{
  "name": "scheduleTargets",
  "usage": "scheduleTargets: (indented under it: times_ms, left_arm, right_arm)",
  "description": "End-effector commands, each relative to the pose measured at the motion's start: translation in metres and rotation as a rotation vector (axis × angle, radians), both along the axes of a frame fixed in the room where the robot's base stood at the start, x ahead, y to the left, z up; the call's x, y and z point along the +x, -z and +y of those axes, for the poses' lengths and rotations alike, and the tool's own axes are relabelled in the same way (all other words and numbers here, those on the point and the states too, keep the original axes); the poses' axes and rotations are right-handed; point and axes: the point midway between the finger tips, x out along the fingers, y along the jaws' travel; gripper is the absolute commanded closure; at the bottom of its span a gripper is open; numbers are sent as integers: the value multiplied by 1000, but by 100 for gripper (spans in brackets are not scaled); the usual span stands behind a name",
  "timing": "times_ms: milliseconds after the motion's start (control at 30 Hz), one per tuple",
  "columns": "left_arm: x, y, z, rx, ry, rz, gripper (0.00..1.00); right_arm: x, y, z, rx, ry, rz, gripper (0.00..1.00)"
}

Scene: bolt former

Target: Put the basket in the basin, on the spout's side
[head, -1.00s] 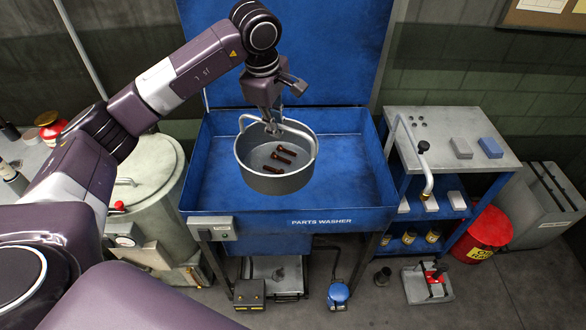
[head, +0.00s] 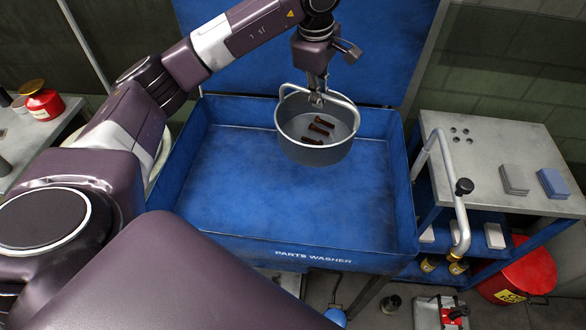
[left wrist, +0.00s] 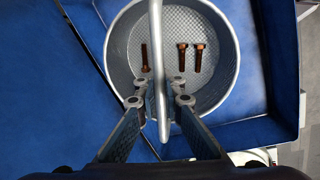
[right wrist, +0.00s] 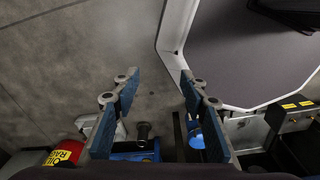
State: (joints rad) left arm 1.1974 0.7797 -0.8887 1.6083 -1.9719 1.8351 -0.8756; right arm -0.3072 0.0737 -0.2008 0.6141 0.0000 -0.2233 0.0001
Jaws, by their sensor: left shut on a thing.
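The basket (head: 316,153) is a round grey metal pail with a hoop handle and a few rusty bolts (head: 318,128) inside. My left gripper (head: 316,98) is shut on the handle, which also shows between its fingers in the left wrist view (left wrist: 160,93). The basket hangs upright over the back right part of the blue basin (head: 240,190), seemingly above its floor. The spout (head: 455,205), a bent grey pipe with a black knob, stands at the basin's right side. My right gripper (right wrist: 160,85) is open and empty, away from the basin.
A blue cart (head: 500,135) with a grey top stands right of the basin, holding grey and blue blocks. A red can (head: 520,270) is on the floor at right. The basin's left and front floor is bare. The raised blue lid (head: 390,50) stands behind.

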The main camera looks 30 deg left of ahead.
Motion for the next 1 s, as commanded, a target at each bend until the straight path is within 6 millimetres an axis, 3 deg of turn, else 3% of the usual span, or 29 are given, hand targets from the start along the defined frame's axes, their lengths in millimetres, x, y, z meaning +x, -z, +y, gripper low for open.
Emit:
scheduleTargets:
  times_ms: [100, 267, 700, 1000]
  left_arm:
    - [0, 9, 0, -1, 0, -2, 100]
    - [-1, 32, 0, 0, 0, 3, 100]
    - [-1, 139, 0, -1, -1, 2, 100]
    - [0, 171, 0, -1, 0, -1, 100]
  right_arm:
    - [4, 7, -2, -2, -1, -7, 60]
    - [12, -3, -4, -3, -3, -19, 60]
    - [11, -34, -6, -7, -2, -18, 60]
    - [10, -41, -6, -7, -2, -17, 60]
